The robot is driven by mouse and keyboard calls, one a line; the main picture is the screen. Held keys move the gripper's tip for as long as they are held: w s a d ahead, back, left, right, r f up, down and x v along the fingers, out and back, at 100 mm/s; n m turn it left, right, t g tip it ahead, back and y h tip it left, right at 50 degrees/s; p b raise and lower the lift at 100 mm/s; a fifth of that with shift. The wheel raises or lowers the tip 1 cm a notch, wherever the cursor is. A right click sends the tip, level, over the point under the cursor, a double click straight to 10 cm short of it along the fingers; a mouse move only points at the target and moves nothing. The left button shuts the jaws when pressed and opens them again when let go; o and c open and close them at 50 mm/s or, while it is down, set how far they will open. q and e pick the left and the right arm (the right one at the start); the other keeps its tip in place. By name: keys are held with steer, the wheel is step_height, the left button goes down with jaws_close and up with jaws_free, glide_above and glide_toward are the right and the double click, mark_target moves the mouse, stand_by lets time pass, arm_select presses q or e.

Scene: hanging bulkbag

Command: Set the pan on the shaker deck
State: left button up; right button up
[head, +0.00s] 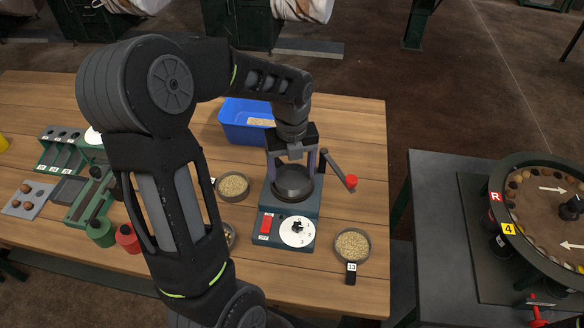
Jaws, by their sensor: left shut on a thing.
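The shaker (312,207) is a dark teal machine on the wooden table, with a white dial and a red switch on its front. A dark round pan (293,185) shows empty at the shaker's deck, below my left gripper (295,168). My left gripper points down and is shut on the pan. Whether the pan's underside touches the deck is hidden. My right gripper is out of view.
A pan of grain (233,186) sits left of the shaker, another (352,245) with a numbered tag to its right. A red-knobbed lever (350,182) sticks out right. A blue bin (240,125) stands behind. A round turntable (545,205) is far right.

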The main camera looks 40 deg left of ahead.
mark_target(291, 177)
arm_select(q)
steer(key=shift+w+a, duration=0.15)
steer(key=shift+a, duration=0.1)
steer(key=o, duration=1.7)
steer(key=shift+r, duration=0.1)
step_height(291, 177, up, 7)
steer(key=p, duration=0.6)
